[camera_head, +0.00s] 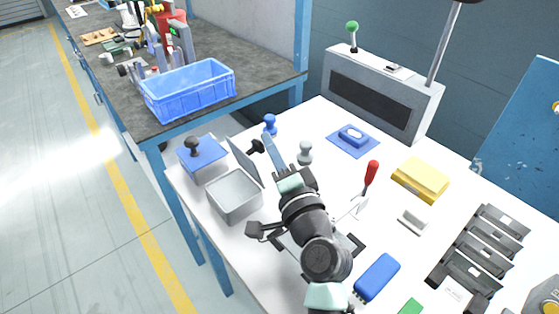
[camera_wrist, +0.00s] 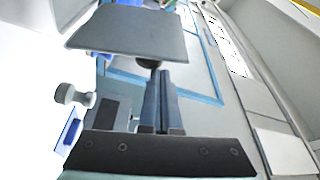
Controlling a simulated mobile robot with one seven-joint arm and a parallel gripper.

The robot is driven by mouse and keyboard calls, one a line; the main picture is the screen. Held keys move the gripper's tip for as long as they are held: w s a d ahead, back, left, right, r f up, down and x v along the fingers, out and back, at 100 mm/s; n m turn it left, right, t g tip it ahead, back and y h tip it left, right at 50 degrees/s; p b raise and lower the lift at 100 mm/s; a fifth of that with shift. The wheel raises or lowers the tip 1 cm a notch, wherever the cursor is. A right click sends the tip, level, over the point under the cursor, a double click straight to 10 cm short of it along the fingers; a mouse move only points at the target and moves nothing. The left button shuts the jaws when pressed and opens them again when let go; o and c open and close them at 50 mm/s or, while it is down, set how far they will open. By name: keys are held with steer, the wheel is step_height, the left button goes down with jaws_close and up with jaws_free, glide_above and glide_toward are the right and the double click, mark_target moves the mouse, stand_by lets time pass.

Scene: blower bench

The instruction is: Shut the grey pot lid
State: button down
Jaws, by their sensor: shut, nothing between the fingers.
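The grey pot (camera_head: 234,203) is an open square box near the left edge of the white table. Its grey lid (camera_head: 243,158) stands raised, roughly upright, along the pot's far side, with a black knob (camera_head: 256,146) on its outer face. In the wrist view the lid (camera_wrist: 130,32) shows as a flat grey plate above the fingers, and its dark knob (camera_wrist: 148,63) is at the fingertips. My gripper (camera_head: 267,138) is shut and empty, on the knob side of the lid. I cannot tell whether the fingers touch the knob or lid.
A pale grey knobbed piece (camera_head: 305,152) stands right of my gripper. A grey machine (camera_head: 382,91) stands behind.

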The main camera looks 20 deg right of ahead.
mark_target(254, 165)
steer(key=shift+s+a+n+t+b, duration=0.15)
steer(key=shift+s+a+n+b, duration=0.05)
steer(key=shift+a+n+b, duration=0.4)
steer(key=shift+s+a+n+t+b, duration=0.15)
steer(key=shift+s+a+n+b, duration=0.05)
steer(key=shift+a+n+b, duration=0.4)
steer(key=shift+s+a+f+b, duration=0.1)
steer(key=shift+s+a+b, duration=0.1)
steer(key=shift+a+b, duration=0.25)
steer(key=shift+s+a+b, duration=0.15)
steer(key=shift+a+b, duration=0.15)
steer(key=shift+a, duration=0.15)
steer(key=shift+s+a+f+n+y+b, duration=0.15)
steer(key=shift+a+n+y+b, duration=0.1)
steer(key=shift+a+n, duration=0.15)
steer(key=shift+s+a+f+n+y+b, duration=0.15)
steer(key=shift+a+n+b, duration=0.1)
steer(key=shift+n, duration=0.25)
steer(key=shift+s+a+f+b, duration=0.2)
steer(key=shift+a+f+b, duration=0.05)
steer(key=shift+a, duration=0.3)
steer(key=shift+s+a+f+b, duration=0.15)
steer(key=shift+a+f+b, duration=0.1)
steer(key=shift+a, duration=0.3)
steer(key=shift+s+a+f+b, duration=0.3)
steer(key=shift+a+f+b, duration=0.05)
steer(key=shift+a+f, duration=0.5)
steer(key=shift+f, duration=0.1)
